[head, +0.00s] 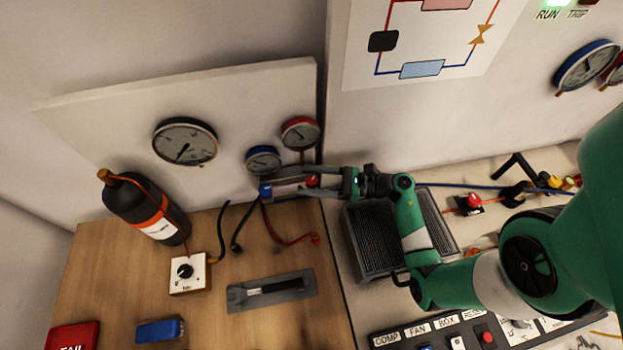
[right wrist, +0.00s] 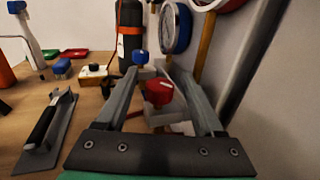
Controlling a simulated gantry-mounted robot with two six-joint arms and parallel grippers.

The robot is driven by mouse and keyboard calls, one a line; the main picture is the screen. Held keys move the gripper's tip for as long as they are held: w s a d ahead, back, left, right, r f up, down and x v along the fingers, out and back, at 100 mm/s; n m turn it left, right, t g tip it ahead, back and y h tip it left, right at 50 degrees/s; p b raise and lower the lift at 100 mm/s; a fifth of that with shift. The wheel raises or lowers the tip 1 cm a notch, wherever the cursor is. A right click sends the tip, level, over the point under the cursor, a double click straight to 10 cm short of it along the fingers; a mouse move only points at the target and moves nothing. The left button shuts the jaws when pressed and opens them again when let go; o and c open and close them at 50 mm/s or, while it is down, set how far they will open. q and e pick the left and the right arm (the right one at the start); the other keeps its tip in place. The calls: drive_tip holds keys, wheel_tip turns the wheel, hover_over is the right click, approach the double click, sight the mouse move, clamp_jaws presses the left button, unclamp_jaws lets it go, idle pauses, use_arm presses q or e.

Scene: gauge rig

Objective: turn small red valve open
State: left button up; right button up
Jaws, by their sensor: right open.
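The small red valve knob (head: 312,181) sits on the gauge manifold, below the red-rimmed gauge. In the right wrist view the red knob (right wrist: 158,92) lies between the two fingers of my right gripper (right wrist: 152,70), with its lower body and mount partly visible below. My right gripper (head: 288,181) reaches in from the right at the manifold, open, with one finger on each side of the knob. I cannot tell whether either finger touches it. A blue knob (head: 265,190) sits just left, near the fingertips; it also shows in the right wrist view (right wrist: 140,57). My left gripper is not in view.
A blue gauge (head: 263,160) and a red gauge (head: 301,134) stand close behind the fingers. Hoses (head: 285,237) hang below the manifold. A dark bottle (head: 146,208) and a white box with a black dial (head: 189,273) stand left. A black grille unit (head: 368,248) lies below my right wrist.

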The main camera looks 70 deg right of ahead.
drive_tip(key=v, duration=1.1)
drive_tip(key=shift+s+b, duration=0.3)
drive_tip(key=shift+b, duration=0.05)
